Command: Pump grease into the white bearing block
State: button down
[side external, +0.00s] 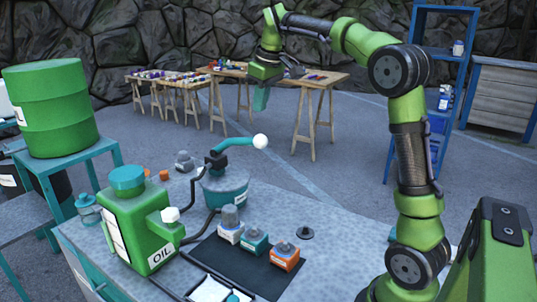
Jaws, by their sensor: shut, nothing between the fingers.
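The white bearing block (230,235) sits on a black mat (215,257), with a grey rounded top. A teal block (254,241) and an orange block (285,258) stand to its right in a row. Behind them is a teal pot (226,192) with a pump head and a raised teal lever (234,142) ending in a white ball knob (261,141). A black hose (193,190) runs from the pump head; its far end cannot be made out. My gripper (261,100) is shut and empty, pointing down above the lever, apart from it.
A green oil can (140,228) stands left of the mat on the grey bench (325,250). A small dark disc (306,233) lies right of the blocks. A green drum (52,110) stands at left. Trestle tables (325,80) and a blue shelf (412,100) are behind.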

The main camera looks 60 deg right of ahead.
aim_at(259, 135)
jog(key=x, duration=0.4)
jog(key=s+x, duration=0.1)
jog(key=x, duration=0.2)
jog(key=shift+s+d+f, duration=0.1)
jog(key=shift+d+f, duration=0.1)
jog(key=shift+d, duration=0.05)
jog(key=shift+s, duration=0.1)
